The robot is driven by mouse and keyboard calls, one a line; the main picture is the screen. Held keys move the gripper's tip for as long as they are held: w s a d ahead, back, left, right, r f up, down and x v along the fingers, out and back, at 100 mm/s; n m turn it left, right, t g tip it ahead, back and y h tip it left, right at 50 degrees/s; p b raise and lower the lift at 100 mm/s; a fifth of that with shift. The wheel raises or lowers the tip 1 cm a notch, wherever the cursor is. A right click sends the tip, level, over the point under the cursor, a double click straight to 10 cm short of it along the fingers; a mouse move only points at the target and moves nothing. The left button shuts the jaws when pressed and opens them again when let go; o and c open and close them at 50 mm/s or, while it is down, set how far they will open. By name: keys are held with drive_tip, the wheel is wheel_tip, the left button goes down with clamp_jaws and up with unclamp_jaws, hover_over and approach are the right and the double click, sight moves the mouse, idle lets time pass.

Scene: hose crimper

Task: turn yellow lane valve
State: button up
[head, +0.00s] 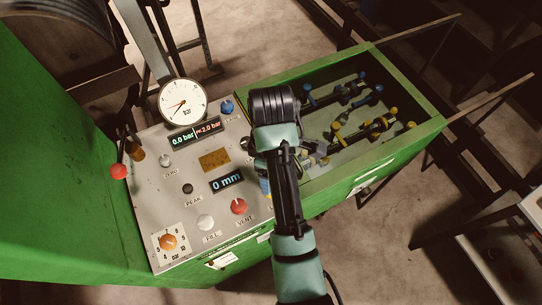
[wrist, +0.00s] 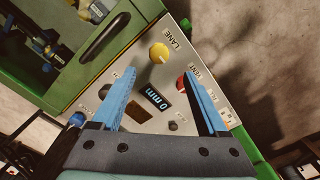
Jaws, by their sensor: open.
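The yellow lane valve is a round yellow knob (wrist: 159,52) on the grey panel, with the word LANE beside it in the wrist view. In the head view my arm hides most or all of it. My gripper (wrist: 159,72) is open and empty, with its two blue fingers spread apart. In the wrist view the yellow knob appears between and just beyond the fingertips, and I see no contact. In the head view only a bit of blue finger shows beside my arm.
The red VENT knob (head: 238,206) is close by, partly behind the right finger in the wrist view. The 0 mm display (head: 226,182), white FILL button (head: 205,222), and pressure gauge (head: 183,101) share the panel. A green-framed bay (head: 440,122) with several fittings adjoins it, with a dark handle (wrist: 104,37).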

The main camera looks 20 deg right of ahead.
wheel_tip(320, 180, down, 10)
drive_tip(key=shift+w+f+p, duration=0.1)
drive_tip(key=shift+p, duration=0.55)
clamp_jaws()
